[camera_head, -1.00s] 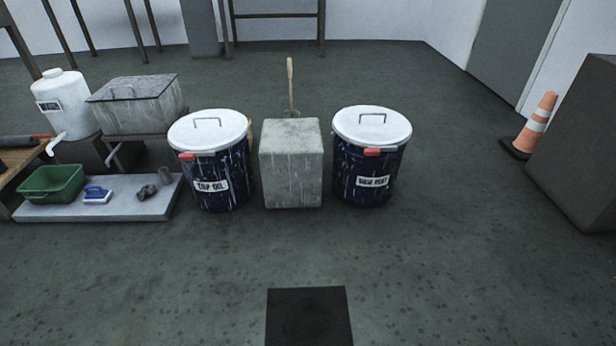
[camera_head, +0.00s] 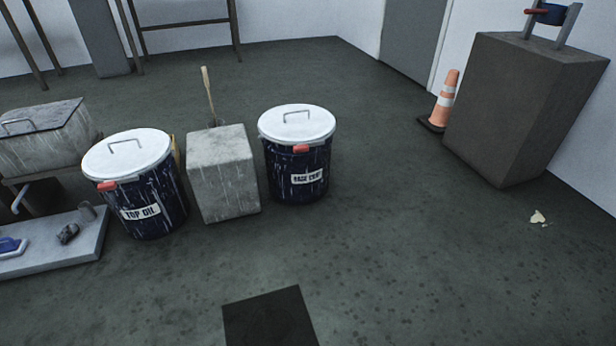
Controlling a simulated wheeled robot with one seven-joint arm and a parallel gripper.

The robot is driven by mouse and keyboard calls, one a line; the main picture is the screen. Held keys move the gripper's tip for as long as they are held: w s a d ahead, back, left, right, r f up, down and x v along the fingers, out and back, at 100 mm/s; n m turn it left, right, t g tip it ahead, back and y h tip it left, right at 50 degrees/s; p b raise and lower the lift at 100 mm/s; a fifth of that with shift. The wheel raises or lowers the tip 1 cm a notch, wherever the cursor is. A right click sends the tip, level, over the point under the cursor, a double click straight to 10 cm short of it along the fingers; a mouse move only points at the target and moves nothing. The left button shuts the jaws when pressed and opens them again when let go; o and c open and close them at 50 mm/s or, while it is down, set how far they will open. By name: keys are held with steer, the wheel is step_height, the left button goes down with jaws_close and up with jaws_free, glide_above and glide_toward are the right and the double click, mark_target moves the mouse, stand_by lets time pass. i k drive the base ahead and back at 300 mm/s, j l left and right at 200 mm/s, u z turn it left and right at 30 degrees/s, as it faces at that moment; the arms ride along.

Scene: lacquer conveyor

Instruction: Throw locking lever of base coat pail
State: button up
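The base coat pail (camera_head: 297,178) is a dark blue drum with white drips and a "BASE COAT" label, standing upright on the floor right of the middle block. Its white lid (camera_head: 297,122) with a wire handle sits on top. Its locking lever shows as a red grip (camera_head: 301,149) at the front of the rim, lying close along it; whether it is locked cannot be told. My gripper is not in view.
A similar "TOP OIL" pail (camera_head: 153,205) stands left of a grey block (camera_head: 222,180). A low slab (camera_head: 60,250) lies further left. A traffic cone (camera_head: 441,102) and tall dark block (camera_head: 510,115) stand right. Floor in front is open, with a dark square (camera_head: 268,318).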

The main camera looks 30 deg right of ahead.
mark_target(303, 148)
steer(key=i+l, duration=0.1)
steer(key=i, duration=0.4)
steer(key=i+l, duration=0.1)
steer(key=i, duration=0.4)
steer(key=i+l, duration=0.1)
steer(key=i, duration=0.4)
